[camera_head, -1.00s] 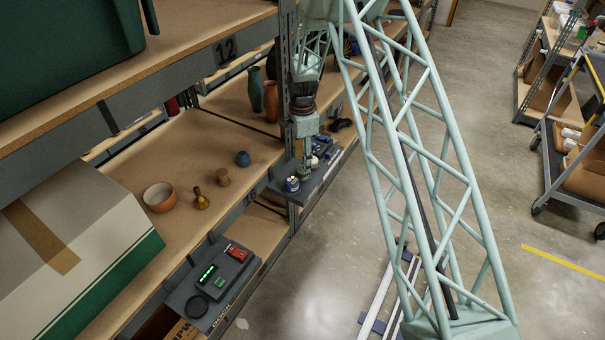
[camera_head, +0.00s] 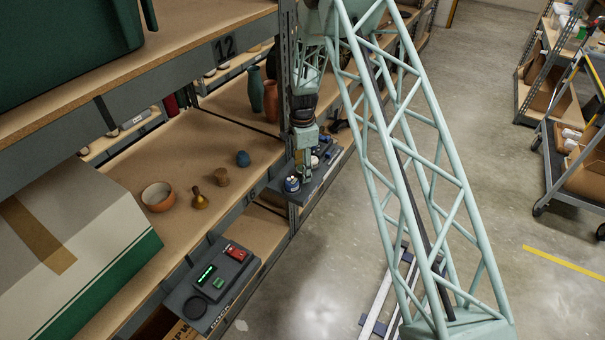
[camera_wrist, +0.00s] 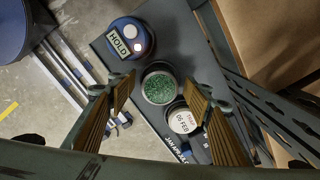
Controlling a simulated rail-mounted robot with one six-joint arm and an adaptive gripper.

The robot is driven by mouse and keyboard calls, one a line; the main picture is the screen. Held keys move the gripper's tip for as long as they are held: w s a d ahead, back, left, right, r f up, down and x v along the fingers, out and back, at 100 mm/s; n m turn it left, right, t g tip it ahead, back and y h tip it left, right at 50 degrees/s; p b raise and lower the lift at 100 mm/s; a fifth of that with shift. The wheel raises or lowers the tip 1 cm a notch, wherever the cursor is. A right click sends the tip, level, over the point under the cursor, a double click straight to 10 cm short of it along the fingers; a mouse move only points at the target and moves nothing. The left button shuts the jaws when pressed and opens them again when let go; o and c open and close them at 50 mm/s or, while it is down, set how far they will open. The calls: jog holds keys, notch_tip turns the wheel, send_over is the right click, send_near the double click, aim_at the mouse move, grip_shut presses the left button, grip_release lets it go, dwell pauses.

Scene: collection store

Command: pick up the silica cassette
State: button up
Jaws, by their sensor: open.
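The silica cassette (camera_wrist: 160,87), a round grey-rimmed container with green granules on top, sits on a dark grey shelf tray (camera_wrist: 185,50) in the wrist view. My gripper (camera_wrist: 157,92) is open above it, with its two ribbed tan fingers to the left and right of the cassette and nothing held. I cannot tell how far above it the fingertips are. In the head view my gripper (camera_head: 301,172) hangs over the tray at the shelf edge, and the cassette cannot be made out there.
A round tub labelled "TRAP 05 FEB" (camera_wrist: 184,121) stands close beside the cassette, near the right finger. A blue round device marked "HOLD" (camera_wrist: 128,38) stands beyond it. A shelf upright (camera_head: 284,90) rises close to my arm. A bowl (camera_head: 158,196) and brass bell (camera_head: 200,199) are on the shelf.

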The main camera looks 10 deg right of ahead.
jog(key=shift+c, duration=0.7)
jog(key=c, duration=0.8)
jog(key=shift+r+p, duration=1.05)
jog(key=shift+r, duration=3.95)
